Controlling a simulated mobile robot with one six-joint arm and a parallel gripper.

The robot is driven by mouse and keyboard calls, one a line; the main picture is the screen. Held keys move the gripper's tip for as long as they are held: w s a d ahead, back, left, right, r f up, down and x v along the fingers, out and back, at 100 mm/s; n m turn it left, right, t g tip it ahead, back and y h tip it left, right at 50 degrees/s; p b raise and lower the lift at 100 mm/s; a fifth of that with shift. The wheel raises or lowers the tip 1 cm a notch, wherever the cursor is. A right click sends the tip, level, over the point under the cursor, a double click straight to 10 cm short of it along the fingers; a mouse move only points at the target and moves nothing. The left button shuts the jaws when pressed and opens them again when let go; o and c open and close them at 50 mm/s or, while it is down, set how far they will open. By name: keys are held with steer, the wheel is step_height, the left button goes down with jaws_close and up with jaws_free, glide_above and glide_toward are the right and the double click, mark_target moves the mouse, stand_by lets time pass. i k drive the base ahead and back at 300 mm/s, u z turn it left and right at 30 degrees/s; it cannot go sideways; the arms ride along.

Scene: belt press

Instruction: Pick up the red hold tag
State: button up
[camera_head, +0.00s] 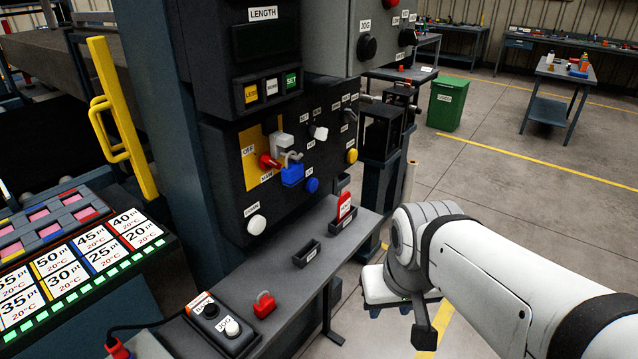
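The red hold tag (345,206) stands upright in a small black holder (348,223) at the far right end of the grey shelf (285,262). The tag has a white patch with lettering too small to read. My white arm reaches in from the lower right, and my gripper (405,310) is beyond the shelf's right edge, below and to the right of the tag and apart from it. A dark finger-like part points down there. The gripper is partly hidden by my own wrist, so its opening does not show.
A second, seemingly empty black holder (307,253), a red padlock (264,305) and a jog box (222,322) are on the shelf. Behind is a control panel (225,150) with knobs and a blue padlock (292,174). A green bin (447,103) stands on open floor at the back.

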mark_target(344, 203)
steer(key=u, duration=2.5)
steer(key=k, duration=1.55)
steer(key=z, duration=1)
steer(key=i, duration=1.55)
steer(key=z, duration=0.05)
